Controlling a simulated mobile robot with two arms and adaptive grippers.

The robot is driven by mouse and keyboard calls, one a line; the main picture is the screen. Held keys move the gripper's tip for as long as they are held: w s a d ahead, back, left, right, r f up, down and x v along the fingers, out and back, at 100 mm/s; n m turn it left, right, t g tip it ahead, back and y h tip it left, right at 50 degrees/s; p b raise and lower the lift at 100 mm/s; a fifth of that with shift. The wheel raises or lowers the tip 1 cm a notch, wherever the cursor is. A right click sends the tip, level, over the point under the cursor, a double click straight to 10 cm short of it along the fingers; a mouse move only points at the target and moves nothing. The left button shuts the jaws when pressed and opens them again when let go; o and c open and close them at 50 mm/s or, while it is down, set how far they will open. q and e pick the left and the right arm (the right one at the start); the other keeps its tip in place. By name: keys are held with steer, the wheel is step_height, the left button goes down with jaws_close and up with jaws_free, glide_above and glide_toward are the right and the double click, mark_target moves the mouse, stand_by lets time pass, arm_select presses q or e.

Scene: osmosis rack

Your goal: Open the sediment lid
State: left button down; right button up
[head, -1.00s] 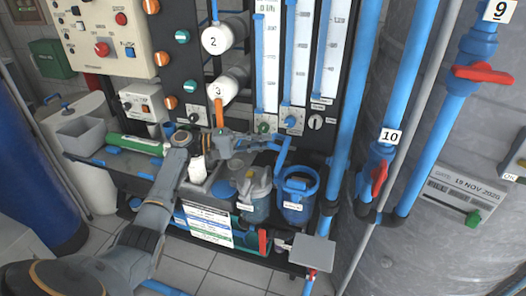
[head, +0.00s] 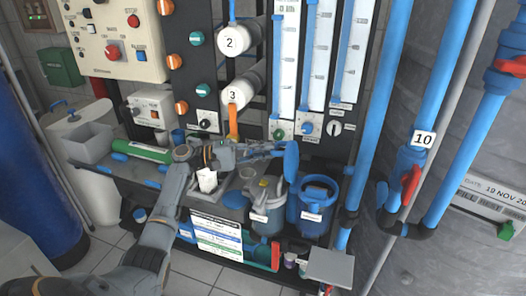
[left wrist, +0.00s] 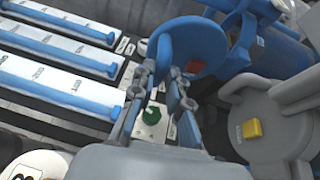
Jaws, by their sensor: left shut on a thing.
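The blue sediment lid (head: 291,161) stands on edge, apart from its canister, above and left of the open blue canister (head: 316,196). My left gripper (head: 268,149) reaches in from the left and is shut on the lid. In the left wrist view, the lid's round blue face (left wrist: 192,45) shows just beyond the gripper's fingers (left wrist: 165,92). The exact grip on the lid is partly hidden. My right gripper is in neither view.
A second canister with a grey lid (head: 268,190) stands left of the open one. Flow meters (head: 318,55) rise behind. Blue pipes (head: 368,110) with red-handled valves stand to the right. A grey plate (head: 330,266) juts out in front.

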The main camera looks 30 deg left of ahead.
arm_select(q)
steer(key=shift+s+d+f, duration=0.1)
steer(key=shift+d+f, duration=0.2)
steer(key=shift+f, duration=0.35)
steer(key=c, duration=1.3)
jaws_free()
steer(key=shift+d, duration=0.1)
steer(key=shift+w+r, duration=0.2)
steer(key=v, duration=1.2)
